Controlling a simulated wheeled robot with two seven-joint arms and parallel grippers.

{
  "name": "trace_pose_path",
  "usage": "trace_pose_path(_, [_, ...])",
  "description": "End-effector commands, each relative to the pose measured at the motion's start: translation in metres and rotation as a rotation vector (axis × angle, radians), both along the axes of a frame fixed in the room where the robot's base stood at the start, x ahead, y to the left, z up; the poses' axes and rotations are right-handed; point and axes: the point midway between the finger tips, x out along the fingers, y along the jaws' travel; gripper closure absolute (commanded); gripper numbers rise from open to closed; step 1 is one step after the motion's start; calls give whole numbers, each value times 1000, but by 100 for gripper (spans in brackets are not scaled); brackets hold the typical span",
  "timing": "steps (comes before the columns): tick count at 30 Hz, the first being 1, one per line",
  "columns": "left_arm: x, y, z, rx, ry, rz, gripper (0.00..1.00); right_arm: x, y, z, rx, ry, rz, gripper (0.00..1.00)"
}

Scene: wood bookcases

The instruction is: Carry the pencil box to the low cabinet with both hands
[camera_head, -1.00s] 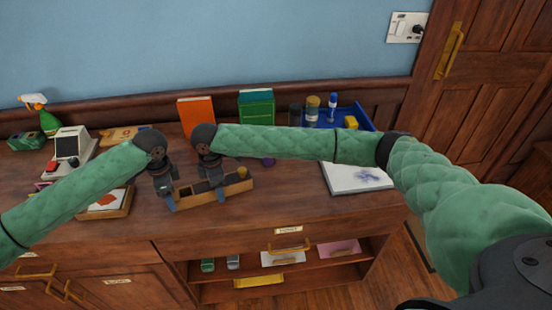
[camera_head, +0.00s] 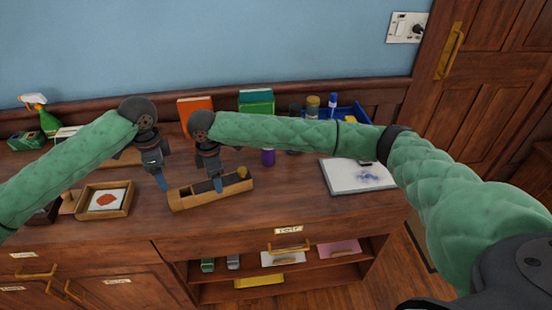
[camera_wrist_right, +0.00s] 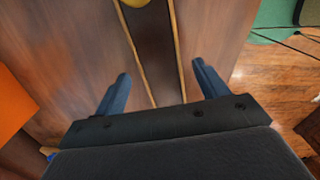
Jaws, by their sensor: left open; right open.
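The pencil box (camera_head: 213,199), a long narrow wooden box with a dark inside and a round yellow thing near its right end, lies on the wooden cabinet top (camera_head: 275,212). My right gripper (camera_head: 218,185) is open over the box's middle. In the right wrist view, the box (camera_wrist_right: 178,52) runs between the parted fingers of this gripper (camera_wrist_right: 158,88), with a gap on each side. My left gripper (camera_head: 162,185) is open and empty, just off the box's left end. Whether this cabinet is the low cabinet I cannot tell.
A shallow tray with a red picture (camera_head: 107,201) sits left of the box. Orange (camera_head: 196,108) and green (camera_head: 256,100) books stand at the back. The top's front strip is clear.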

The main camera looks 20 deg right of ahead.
Motion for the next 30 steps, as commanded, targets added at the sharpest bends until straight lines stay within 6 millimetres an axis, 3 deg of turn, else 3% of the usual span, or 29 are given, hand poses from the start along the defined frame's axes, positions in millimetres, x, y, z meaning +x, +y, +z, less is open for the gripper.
trace_pose_path(6, [0,0,0,0,0,0,28,1,0,43,1,-2,1,27])
trace_pose_path(12, [0,0,0,0,0,0,28,1,0,68,0,-1,0,27])
trace_pose_path(18, [0,0,0,0,0,0,28,1,0,77,0,0,0,27])
trace_pose_path(30, [0,0,0,0,0,0,28,0,0,77,0,0,0,27])
